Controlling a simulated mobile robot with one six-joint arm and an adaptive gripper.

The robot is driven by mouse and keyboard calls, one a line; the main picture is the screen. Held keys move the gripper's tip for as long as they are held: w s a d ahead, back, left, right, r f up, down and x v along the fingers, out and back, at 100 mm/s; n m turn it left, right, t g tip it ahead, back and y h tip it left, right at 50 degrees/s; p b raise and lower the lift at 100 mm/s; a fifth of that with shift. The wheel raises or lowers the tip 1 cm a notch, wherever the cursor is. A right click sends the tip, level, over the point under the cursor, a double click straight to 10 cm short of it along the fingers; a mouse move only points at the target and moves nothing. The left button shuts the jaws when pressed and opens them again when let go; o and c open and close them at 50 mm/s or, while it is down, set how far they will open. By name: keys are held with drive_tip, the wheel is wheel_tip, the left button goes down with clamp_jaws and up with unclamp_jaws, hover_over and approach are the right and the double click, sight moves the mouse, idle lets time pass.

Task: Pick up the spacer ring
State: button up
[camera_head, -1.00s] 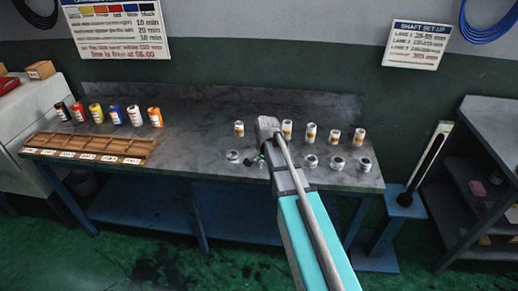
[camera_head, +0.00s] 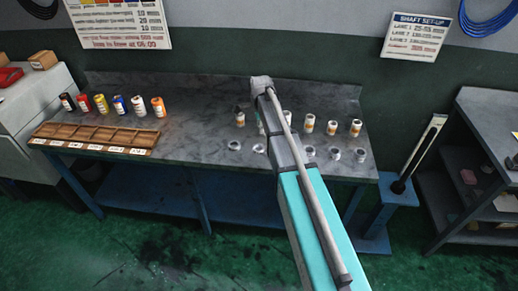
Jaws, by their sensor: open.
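Several small silver-grey rings stand in a row along the front of the bench's right half. One ring (camera_head: 234,145) is at the row's left end, and another ring (camera_head: 259,148) is just left of my arm. Three more, a ring (camera_head: 310,152), a ring (camera_head: 335,154) and a ring (camera_head: 361,155), are right of it. I cannot tell which is the spacer ring. My gripper (camera_head: 241,108) is open, mostly hidden behind my arm. Its dark part shows by the leftmost white canister (camera_head: 240,119), behind the rings. Whether they touch is unclear.
White canisters with orange labels, such as one (camera_head: 332,127), stand behind the rings. Coloured canisters (camera_head: 102,104) and a wooden compartment tray (camera_head: 95,137) are on the bench's left. The bench middle (camera_head: 195,120) is clear. A blue stand (camera_head: 388,203) with an upright post is at right.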

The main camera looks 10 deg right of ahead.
drive_tip(key=shift+f, duration=0.1)
drive_tip(key=b, duration=0.9)
hover_over(260, 151)
wheel_tip(260, 151, down, 8)
drive_tip(key=shift+f, duration=0.25)
drive_tip(key=shift+f, duration=0.1)
idle(0.3)
drive_tip(key=shift+a+f+b, duration=0.1)
drive_tip(key=shift+f+b, duration=2.35)
drive_tip(key=shift+f, duration=0.05)
clamp_jaws()
